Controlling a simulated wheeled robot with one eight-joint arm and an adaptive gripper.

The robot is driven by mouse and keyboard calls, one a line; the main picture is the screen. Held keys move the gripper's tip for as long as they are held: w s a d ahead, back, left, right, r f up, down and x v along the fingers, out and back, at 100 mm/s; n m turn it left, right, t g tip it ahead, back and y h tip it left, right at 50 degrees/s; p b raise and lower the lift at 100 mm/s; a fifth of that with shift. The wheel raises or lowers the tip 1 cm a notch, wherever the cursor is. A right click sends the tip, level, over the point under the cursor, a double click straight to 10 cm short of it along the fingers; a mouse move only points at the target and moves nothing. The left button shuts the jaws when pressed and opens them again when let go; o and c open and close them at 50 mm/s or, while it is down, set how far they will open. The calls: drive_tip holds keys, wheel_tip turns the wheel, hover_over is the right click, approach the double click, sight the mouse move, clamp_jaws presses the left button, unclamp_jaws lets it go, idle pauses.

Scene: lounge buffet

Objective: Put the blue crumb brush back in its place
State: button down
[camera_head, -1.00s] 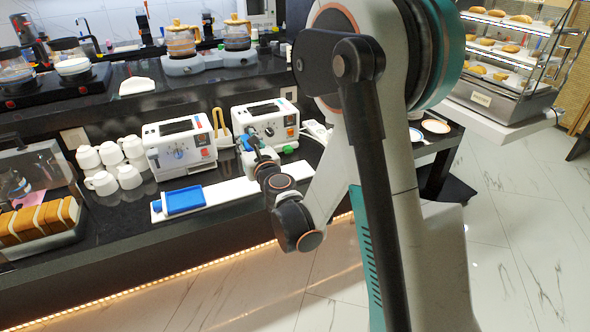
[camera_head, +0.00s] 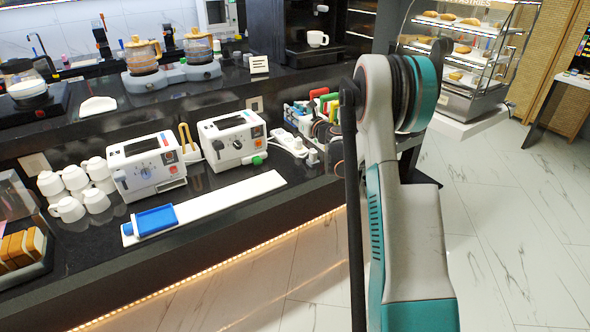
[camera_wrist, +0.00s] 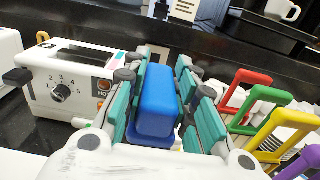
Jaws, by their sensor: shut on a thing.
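The blue crumb brush (camera_wrist: 157,98) shows in the wrist view as a rounded blue block. My gripper (camera_wrist: 160,74) is shut on it, with teal fingers along both sides. The brush's lower end is partly hidden by the gripper. In the head view my arm hides most of the gripper and the held brush, at the right end of the counter. A blue tray-like dustpan (camera_head: 157,220) lies on the left end of a long white strip (camera_head: 222,199) on the counter.
Two white toasters (camera_head: 146,166) (camera_head: 232,140) stand behind the strip. Several coloured handles, including a red one (camera_wrist: 244,86) and a yellow one (camera_wrist: 284,128), stand close to the right of my gripper. White cups (camera_head: 70,208) are at left. The strip's right part is bare.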

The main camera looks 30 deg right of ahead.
wheel_tip(320, 180, down, 20)
drive_tip(key=b, duration=0.7)
drive_tip(key=shift+d, duration=0.15)
drive_tip(key=c, duration=1.3)
unclamp_jaws()
drive_tip(key=shift+f, duration=0.1)
drive_tip(key=s+p, duration=0.4)
drive_tip(key=s, duration=0.8)
drive_tip(key=shift+r, duration=0.2)
